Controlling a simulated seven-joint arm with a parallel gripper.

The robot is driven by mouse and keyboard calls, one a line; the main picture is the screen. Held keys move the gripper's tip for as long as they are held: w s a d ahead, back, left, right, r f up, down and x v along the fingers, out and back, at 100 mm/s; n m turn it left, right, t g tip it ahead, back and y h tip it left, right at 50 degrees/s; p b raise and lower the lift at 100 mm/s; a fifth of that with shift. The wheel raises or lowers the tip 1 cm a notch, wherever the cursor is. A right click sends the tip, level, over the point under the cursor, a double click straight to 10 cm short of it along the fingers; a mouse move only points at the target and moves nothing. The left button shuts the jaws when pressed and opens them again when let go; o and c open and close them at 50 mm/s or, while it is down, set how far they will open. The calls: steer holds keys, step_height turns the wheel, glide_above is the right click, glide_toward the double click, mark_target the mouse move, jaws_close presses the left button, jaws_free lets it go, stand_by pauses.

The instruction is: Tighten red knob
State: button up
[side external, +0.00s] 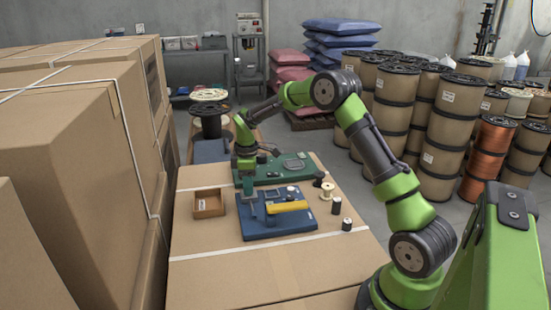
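No red knob can be made out in this view; it may be hidden or too small to see. A green device (272,173) lies on the far part of the cardboard-topped surface. A blue device (268,221) with an upright blue part and a yellow bar (287,207) lies in front of it. My gripper (247,178) points down at the left end of the green device, at or just above it. Its fingers are small and dark here, so I cannot tell whether they are open, shut or touching anything.
An open brown box (208,204) sits left of the blue device. Small spools, one pale (327,191) and others black (336,205), stand to the right. Tall cardboard boxes (75,170) border the left side. The front of the work surface (270,275) is clear.

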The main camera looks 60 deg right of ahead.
steer(key=shift+c, duration=1.2)
steer(key=shift+m, duration=0.3)
steer(key=m, duration=1.2)
steer(key=shift+r+m, duration=0.1)
steer(key=shift+m, duration=0.2)
steer(key=m, duration=0.4)
steer(key=shift+m, duration=0.3)
steer(key=o, duration=1.1)
steer(key=shift+c, duration=0.2)
